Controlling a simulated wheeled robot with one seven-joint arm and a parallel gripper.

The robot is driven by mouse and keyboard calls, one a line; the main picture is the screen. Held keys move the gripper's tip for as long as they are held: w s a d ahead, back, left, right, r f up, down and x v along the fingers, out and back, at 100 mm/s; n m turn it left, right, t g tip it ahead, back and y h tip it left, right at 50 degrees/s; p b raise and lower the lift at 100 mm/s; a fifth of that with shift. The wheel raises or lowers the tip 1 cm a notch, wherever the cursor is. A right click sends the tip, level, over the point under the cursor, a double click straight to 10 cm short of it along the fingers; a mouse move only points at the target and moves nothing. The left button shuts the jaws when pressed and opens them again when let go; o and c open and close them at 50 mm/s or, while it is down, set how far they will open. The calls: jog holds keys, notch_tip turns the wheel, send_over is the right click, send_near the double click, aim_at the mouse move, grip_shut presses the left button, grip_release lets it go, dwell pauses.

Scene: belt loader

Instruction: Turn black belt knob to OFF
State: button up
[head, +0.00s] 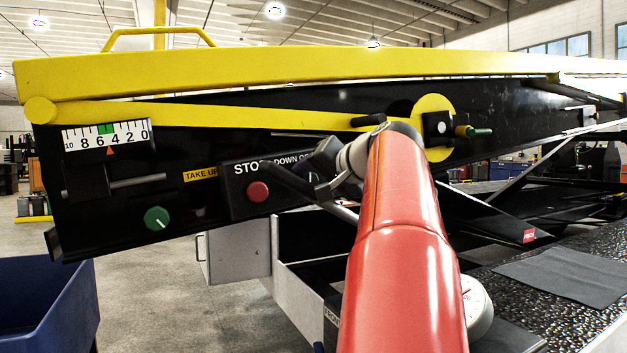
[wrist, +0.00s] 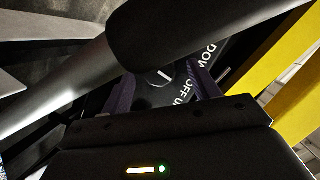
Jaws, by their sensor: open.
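The black belt knob (wrist: 150,92) shows in the wrist view as a dark round shape with a white line on it, partly covered. White DOWN, OFF and UP lettering (wrist: 183,88) stands beside it. I cannot tell which word the line points to. In the head view, my gripper (head: 322,160) is at the right end of the black control panel (head: 240,203) and hides the knob and part of its label. In the wrist view, the dark purple fingers of my gripper (wrist: 163,92) are apart, one on either side of the knob. Contact cannot be made out.
A lever with a black grip (head: 290,180) crosses in front of the panel, close to my gripper; it also fills the upper wrist view (wrist: 170,35). A red button (head: 257,191) and a green knob (head: 157,218) are to the left. A yellow bar (head: 250,115) runs above.

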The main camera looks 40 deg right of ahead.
jog(key=shift+w+f, duration=0.2)
jog(key=shift+w, duration=0.35)
jog(key=c, duration=1)
jog(key=shift+n, duration=0.6)
jog(key=o, duration=1)
jog(key=v, duration=0.8)
jog(key=shift+w+a+r, duration=0.1)
jog(key=shift+r, duration=0.05)
